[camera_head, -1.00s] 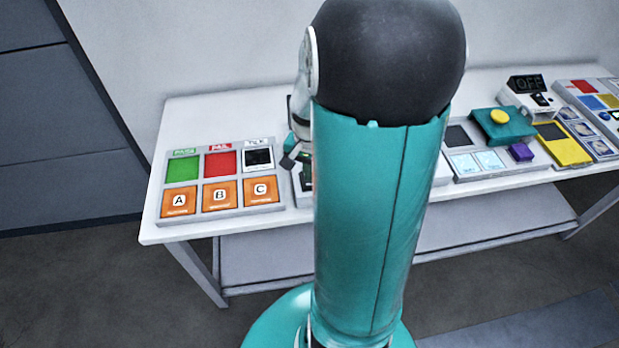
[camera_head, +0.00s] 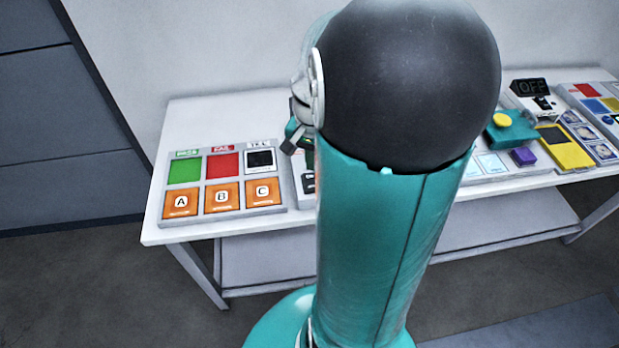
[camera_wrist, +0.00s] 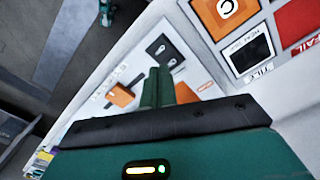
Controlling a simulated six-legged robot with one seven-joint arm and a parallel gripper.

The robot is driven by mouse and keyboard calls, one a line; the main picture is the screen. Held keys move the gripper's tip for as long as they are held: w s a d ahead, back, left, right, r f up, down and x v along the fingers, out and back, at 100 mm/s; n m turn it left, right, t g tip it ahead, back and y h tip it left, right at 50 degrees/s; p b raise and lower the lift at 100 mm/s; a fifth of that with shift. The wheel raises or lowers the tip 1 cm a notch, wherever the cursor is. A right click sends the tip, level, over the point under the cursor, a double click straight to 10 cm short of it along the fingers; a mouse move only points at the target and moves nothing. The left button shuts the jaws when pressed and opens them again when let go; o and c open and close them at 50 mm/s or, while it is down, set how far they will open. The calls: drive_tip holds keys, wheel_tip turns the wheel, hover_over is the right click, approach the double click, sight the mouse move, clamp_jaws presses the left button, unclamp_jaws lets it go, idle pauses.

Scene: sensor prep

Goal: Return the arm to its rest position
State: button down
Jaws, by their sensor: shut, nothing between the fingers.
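My gripper (camera_wrist: 158,88) shows in the wrist view with its dark green fingers together and nothing between them. It is above a pale board with an orange block (camera_wrist: 121,95) and dark blocks (camera_wrist: 165,50). In the head view my gripper (camera_head: 291,145) shows only in part, left of my teal arm, over the table near the A/B/C board. My arm's black joint and teal link hide the middle of the table.
A white table (camera_head: 160,235) carries a board (camera_head: 275,211) with green, red and orange A, B, C squares at left. A wall stands behind.

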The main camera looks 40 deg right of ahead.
drive_tip(key=s+a+r+n+t, duration=0.2)
drive_tip(key=a+r+n, duration=0.4)
drive_tip(key=a, duration=0.5)
drive_tip(key=s+a+r+n+t, duration=0.2)
drive_tip(key=a+r+n, duration=0.4)
drive_tip(key=a, duration=0.6)
wheel_tip(320, 180, up, 3)
drive_tip(key=shift+s+f+n+t, duration=0.1)
drive_tip(key=shift+s+n+t, duration=0.25)
drive_tip(key=shift+t, duration=0.45)
